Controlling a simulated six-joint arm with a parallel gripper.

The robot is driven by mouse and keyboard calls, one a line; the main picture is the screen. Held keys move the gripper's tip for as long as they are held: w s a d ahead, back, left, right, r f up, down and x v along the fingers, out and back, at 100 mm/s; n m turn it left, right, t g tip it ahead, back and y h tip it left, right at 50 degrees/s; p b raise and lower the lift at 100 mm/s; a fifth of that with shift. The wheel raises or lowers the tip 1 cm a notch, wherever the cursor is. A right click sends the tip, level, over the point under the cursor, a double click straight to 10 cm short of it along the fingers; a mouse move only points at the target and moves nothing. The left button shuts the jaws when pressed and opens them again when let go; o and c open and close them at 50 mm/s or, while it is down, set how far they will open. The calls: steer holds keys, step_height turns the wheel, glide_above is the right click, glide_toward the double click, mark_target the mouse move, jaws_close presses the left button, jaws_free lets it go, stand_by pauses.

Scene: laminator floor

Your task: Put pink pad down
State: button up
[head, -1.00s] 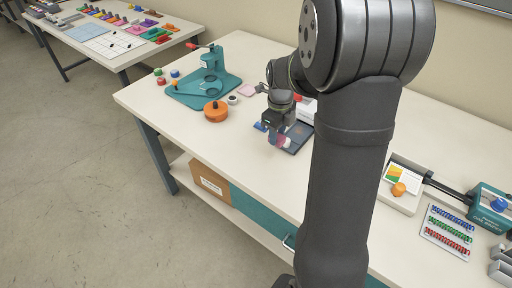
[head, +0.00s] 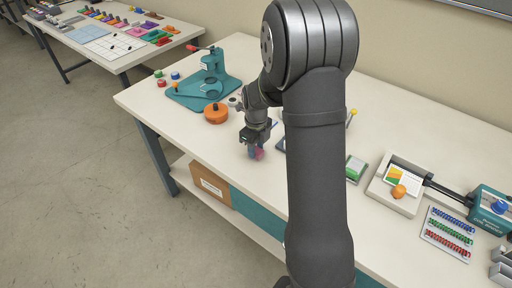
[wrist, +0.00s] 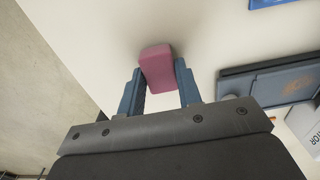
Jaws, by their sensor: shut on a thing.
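The pink pad (wrist: 157,68) is a small rounded block between the blue fingers of my gripper (wrist: 160,88) in the wrist view. My gripper is shut on it. In the head view the pad (head: 259,155) shows at the tips of my gripper (head: 254,151), over the bare front part of the cream table (head: 215,150). I cannot tell whether the pad touches the tabletop.
A dark flat tray (wrist: 265,83) lies to the right of my gripper in the wrist view. An orange round container (head: 216,113) and a teal press (head: 205,88) stand behind and left. The table's front edge is close. My arm hides part of the table.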

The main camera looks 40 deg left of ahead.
steer(key=shift+f, duration=0.15)
steer(key=o, duration=1)
step_height(320, 180, up, 12)
steer(key=shift+r, duration=0.2)
